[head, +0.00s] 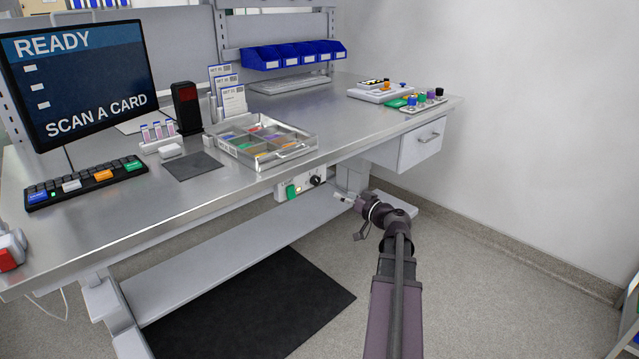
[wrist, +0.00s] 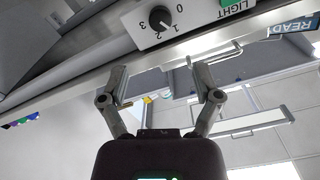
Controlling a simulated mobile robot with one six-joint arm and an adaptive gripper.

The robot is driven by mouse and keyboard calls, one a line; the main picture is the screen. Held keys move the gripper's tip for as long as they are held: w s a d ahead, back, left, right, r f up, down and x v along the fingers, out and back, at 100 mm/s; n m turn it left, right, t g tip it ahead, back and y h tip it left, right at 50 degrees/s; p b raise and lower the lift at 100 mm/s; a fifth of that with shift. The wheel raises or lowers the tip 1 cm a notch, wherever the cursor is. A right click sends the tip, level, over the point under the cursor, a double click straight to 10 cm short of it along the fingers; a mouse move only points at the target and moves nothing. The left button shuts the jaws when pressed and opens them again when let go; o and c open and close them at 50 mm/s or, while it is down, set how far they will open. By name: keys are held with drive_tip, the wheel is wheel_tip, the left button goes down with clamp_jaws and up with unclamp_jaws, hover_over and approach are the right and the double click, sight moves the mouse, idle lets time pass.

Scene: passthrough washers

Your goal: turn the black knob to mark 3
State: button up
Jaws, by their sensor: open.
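The black knob (head: 316,181) is on a light panel under the front edge of the workbench. In the wrist view the knob (wrist: 158,17) is near the top, with marks 0, 1, 2 and 3 printed around it. Its pale pointer line seems to face the side of mark 1, but it is too small to be sure. My gripper (head: 352,214) is to the right of and below the knob in the head view. In the wrist view my gripper (wrist: 164,76) has its fingers wide apart with nothing between them, short of the knob and not touching it.
A green switch (head: 291,191) is beside the knob on the same panel (head: 303,190), labelled LIGHT in the wrist view. The bench edge (head: 215,200) runs just above. A drawer unit (head: 415,145) hangs to the right, and a lower shelf (head: 235,240) lies below.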

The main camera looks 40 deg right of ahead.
sight(318, 181)
drive_tip(key=w, duration=0.7)
drive_tip(key=w+a, duration=0.1)
drive_tip(key=w, duration=0.3)
clamp_jaws()
